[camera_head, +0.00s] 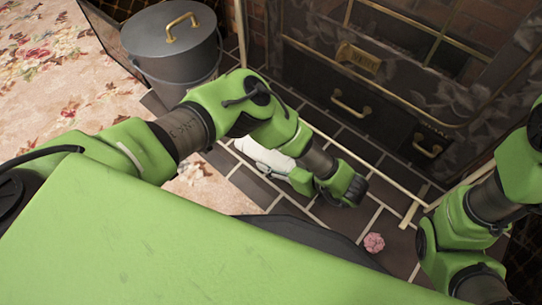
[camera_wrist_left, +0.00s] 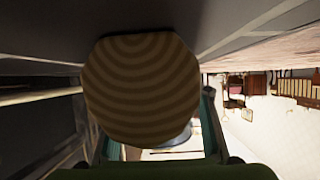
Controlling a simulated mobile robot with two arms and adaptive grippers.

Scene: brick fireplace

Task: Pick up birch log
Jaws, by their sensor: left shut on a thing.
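The birch log (camera_head: 264,157) is pale and white-barked. In the head view it is low over or on the dark tiled hearth, partly hidden by my left arm. My left gripper (camera_head: 298,179) is at its right end, shut on it. In the left wrist view the log's round cut end (camera_wrist_left: 142,88), with light and dark rings, fills the middle between the fingers. I cannot tell whether the log touches the tiles. My right arm shows at the right edge of the head view, but its gripper is out of view.
A grey lidded bucket (camera_head: 172,50) with a brass handle stands at the upper left. The dark fireplace front (camera_head: 385,95), with brass handles and a rail, lies beyond the hearth. A small pink crumpled thing (camera_head: 374,242) lies on the tiles. A floral carpet (camera_head: 60,75) is at left.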

